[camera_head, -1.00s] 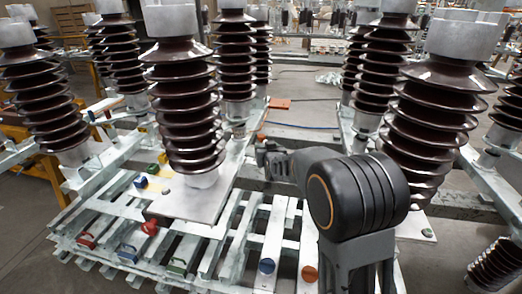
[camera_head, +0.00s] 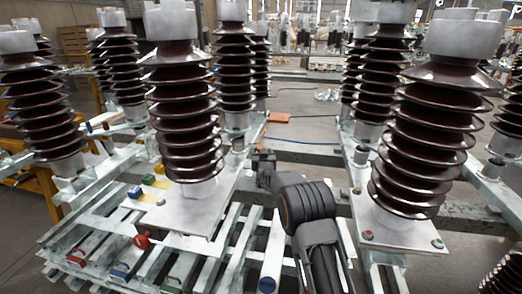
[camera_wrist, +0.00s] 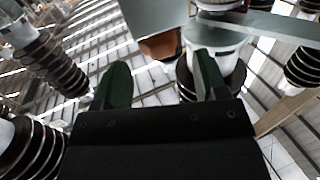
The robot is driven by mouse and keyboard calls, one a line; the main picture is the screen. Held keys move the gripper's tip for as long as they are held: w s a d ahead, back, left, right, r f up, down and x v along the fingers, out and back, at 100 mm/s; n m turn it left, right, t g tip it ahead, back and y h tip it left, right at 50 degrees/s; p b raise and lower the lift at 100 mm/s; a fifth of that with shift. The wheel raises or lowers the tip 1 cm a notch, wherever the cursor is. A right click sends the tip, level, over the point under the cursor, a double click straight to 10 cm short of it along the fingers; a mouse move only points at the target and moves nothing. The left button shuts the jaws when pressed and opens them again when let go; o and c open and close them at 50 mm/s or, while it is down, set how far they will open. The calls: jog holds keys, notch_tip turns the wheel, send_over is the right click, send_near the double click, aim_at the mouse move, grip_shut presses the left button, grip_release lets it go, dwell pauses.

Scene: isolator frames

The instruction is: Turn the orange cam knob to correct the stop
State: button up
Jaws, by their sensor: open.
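My gripper (camera_head: 263,158) is out ahead near the middle of the head view, small and partly hidden by my own arm. In the wrist view my gripper (camera_wrist: 163,80) has its two dark green fingers apart with nothing between them. An orange-brown piece (camera_wrist: 160,45) shows just beyond the fingers, under a grey plate; I cannot tell if it is the cam knob. A flat orange piece (camera_head: 279,118) lies beyond my gripper in the head view. No round orange knob is clear there now.
A brown ribbed insulator (camera_head: 181,120) stands left of my arm, another (camera_head: 425,150) to its right. Pale steel beams form a slatted frame below.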

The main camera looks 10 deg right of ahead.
jog(key=shift+w+d, duration=0.15)
jog(key=shift+w, duration=1.8)
jog(key=shift+c, duration=0.4)
jog(key=c, duration=0.8)
jog(key=shift+f, duration=0.1)
jog(key=shift+c, duration=0.2)
jog(key=shift+y+b, duration=0.3)
jog(key=shift+b, duration=0.4)
